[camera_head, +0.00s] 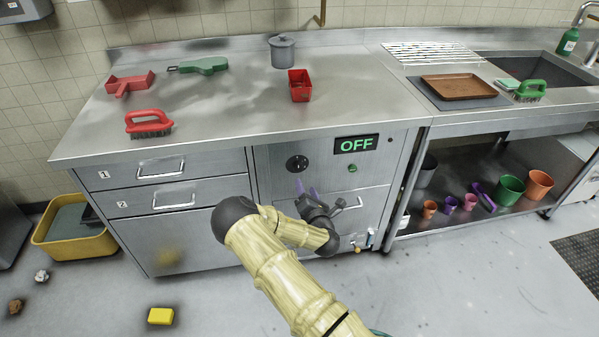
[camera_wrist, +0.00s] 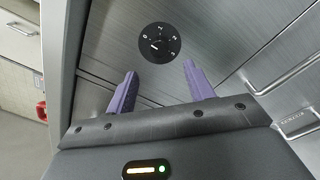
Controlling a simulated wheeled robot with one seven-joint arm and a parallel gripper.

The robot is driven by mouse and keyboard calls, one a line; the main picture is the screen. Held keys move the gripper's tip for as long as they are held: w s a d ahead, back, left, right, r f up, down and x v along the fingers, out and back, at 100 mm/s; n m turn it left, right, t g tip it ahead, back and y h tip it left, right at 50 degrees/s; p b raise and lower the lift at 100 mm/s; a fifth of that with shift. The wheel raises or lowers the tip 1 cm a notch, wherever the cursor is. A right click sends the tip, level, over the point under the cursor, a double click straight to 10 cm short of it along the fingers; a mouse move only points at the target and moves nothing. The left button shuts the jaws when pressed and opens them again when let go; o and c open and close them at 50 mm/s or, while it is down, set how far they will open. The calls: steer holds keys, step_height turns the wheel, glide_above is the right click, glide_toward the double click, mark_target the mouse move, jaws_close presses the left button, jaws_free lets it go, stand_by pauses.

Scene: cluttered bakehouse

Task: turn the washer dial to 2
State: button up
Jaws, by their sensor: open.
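The washer dial (camera_head: 297,163) is a round black dial on the steel front panel, left of a display (camera_head: 356,145) that reads OFF in green. In the wrist view the dial (camera_wrist: 160,43) shows small white numerals around its rim, with a 2 near the top. A small white mark sits left of its centre; its exact setting is too small to read surely. My gripper (camera_head: 307,190) is just below the dial in the head view. In the wrist view its purple fingers (camera_wrist: 159,73) are spread and empty, with the dial beyond and between them, apart from it.
A small green knob or button (camera_head: 352,168) sits below the display. Drawers (camera_head: 163,170) with bar handles are at left, and another handle runs below the dial. A red brush (camera_head: 149,122) and red container (camera_head: 299,86) stand on the counter above. A yellow block (camera_head: 160,316) lies on the floor.

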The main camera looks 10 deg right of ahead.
mark_target(299, 169)
steer(key=w, duration=0.9)
steer(key=shift+w+a, duration=0.1)
steer(key=shift+a, duration=0.2)
steer(key=c, duration=1)
